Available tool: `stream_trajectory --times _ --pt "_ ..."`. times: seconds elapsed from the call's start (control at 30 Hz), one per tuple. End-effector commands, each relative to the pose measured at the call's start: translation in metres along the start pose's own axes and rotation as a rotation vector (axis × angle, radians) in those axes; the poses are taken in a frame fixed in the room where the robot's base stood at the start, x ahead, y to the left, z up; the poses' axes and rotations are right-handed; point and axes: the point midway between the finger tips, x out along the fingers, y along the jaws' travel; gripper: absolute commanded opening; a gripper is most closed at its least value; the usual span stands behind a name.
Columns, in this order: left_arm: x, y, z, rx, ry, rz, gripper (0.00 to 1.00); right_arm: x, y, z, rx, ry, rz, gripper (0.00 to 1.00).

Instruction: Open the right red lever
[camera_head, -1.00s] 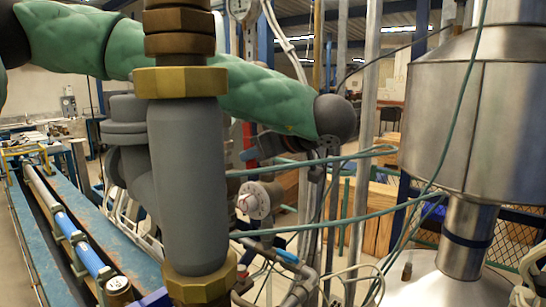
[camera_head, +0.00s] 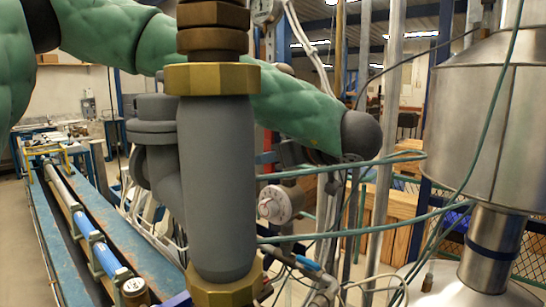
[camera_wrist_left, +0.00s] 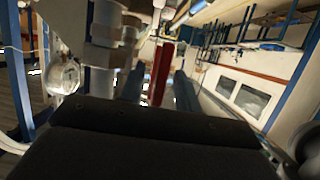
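My left arm comes in from the left in green padding and passes behind a thick grey pipe fitting. My left gripper (camera_head: 290,154) shows as a small dark shape left of the round dark wrist, partly hidden; its fingers cannot be made out. A small red patch (camera_head: 267,141) shows behind the pipe in the head view. My right gripper is not seen.
The grey pipe fitting (camera_head: 215,185) with brass nuts blocks the middle of the head view. A white round gauge (camera_head: 280,204) and green hoses sit behind it. A large steel vessel (camera_head: 490,130) stands right. A blue-railed bench (camera_head: 125,225) runs at left.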

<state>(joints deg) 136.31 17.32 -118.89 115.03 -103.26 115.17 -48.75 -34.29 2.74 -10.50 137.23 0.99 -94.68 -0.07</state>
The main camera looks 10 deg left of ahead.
Motion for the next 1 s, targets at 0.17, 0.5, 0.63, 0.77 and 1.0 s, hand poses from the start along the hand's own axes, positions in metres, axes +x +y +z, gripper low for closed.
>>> stream_trajectory --times 0.17,0.5,0.63,0.77,1.0 --pt "0.0 0.0 0.001 0.001 -0.001 0.0 0.33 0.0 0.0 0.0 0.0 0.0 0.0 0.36" --pt "-0.032 0.001 0.003 0.0 0.002 0.002 0.33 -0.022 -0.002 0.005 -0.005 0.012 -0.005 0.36" --pt "-0.052 0.001 0.002 0.0 0.002 0.002 0.33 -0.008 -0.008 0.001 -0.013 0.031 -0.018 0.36" --pt "-0.067 0.001 0.002 0.0 0.001 0.001 0.33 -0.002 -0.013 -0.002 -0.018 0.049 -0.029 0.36" --pt "-0.077 0.0 0.001 0.001 -0.001 0.0 0.33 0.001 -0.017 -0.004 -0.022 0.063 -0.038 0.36"
